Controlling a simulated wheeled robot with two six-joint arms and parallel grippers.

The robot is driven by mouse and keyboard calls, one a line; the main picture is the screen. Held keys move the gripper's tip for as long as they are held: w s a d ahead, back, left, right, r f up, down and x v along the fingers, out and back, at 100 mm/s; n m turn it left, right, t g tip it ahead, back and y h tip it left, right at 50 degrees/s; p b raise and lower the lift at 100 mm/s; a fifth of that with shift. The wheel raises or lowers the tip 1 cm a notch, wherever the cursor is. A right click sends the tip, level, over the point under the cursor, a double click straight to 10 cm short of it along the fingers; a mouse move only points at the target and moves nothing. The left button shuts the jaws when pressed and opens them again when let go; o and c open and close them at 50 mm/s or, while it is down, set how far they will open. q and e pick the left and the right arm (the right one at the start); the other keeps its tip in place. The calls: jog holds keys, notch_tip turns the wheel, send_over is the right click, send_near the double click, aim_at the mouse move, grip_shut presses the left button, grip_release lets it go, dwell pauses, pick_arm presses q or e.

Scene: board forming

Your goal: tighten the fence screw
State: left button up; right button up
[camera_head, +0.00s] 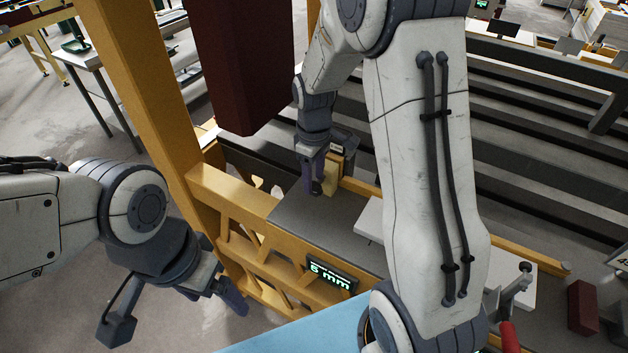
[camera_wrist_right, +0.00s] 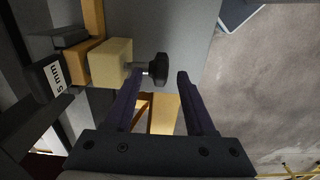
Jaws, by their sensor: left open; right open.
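The fence screw has a black knob (camera_wrist_right: 158,69) on a short metal shank, which enters the side of a pale yellow block (camera_wrist_right: 110,62). In the right wrist view the knob lies at the mouth of my open right gripper (camera_wrist_right: 160,76), between its two purple fingertips. Whether a finger touches it is unclear. In the head view my right gripper (camera_head: 313,180) points down beside the yellow block (camera_head: 335,174), at the far end of the grey plate. My left gripper (camera_head: 228,290) is open and empty, left of the yellow frame.
A dark tag reading "5 mm" (camera_wrist_right: 54,77) is beside the block. A dark red column (camera_head: 240,60) hangs above. A red-handled clamp (camera_head: 510,325) stands front right.

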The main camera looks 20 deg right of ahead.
aim_at(318, 186)
jog(key=shift+f, duration=1.6)
grip_shut()
jog(key=shift+f+b, duration=0.1)
jog(key=shift+b, duration=0.35)
jog(key=t+y+b, duration=0.1)
jog(key=b, duration=0.6)
jog(key=t+y+b, duration=0.1)
jog(key=t+b, duration=0.1)
jog(key=b, duration=0.4)
jog(key=t+y+b, duration=0.2)
jog(key=b, duration=0.5)
jog(key=shift+s+d+f+b, duration=0.2)
jog(key=shift+s+b, duration=0.05)
jog(key=shift+b, duration=0.05)
jog(key=shift+r+t+b, duration=0.15)
jog(key=shift+t+b, duration=0.15)
jog(key=shift+b, duration=0.35)
jog(key=shift+r, duration=0.1)
